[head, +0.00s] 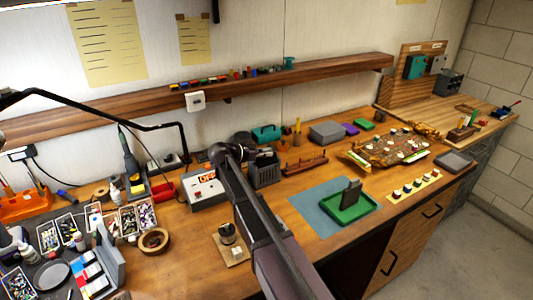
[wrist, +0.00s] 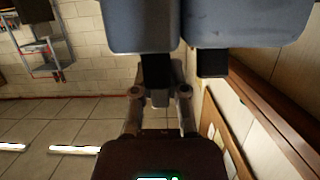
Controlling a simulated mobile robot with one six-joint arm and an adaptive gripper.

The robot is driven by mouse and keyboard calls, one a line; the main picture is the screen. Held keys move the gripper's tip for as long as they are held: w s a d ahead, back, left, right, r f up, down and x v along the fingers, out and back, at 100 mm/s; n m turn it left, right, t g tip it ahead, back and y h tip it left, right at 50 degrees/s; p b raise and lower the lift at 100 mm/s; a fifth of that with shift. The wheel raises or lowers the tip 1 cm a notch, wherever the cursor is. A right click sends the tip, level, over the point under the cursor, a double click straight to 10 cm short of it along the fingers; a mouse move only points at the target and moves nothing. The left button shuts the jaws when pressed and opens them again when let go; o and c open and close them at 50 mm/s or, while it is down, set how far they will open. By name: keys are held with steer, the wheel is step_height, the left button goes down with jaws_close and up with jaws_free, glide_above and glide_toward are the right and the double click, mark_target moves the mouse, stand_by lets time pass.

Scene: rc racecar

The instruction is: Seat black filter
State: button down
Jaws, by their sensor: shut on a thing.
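My gripper (wrist: 160,95) shows in the wrist view, with its dark finger links on either side of a narrow black piece (wrist: 157,72). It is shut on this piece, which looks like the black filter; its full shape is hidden. In the head view my arm reaches up from the bottom and ends above the bench near a dark grey holder (head: 265,174). The fingers and the held piece cannot be made out clearly there. A small dark part (head: 227,233) stands on a wooden square to the left of my arm.
A green tray (head: 369,212) with a dark upright block (head: 351,193) lies on a blue mat (head: 309,209). The racecar (head: 393,150) stands farther right. The shelf (head: 150,111) runs behind.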

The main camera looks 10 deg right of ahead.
steer(key=shift+f+b, duration=0.45)
steer(key=c, duration=0.6)
jaws_free()
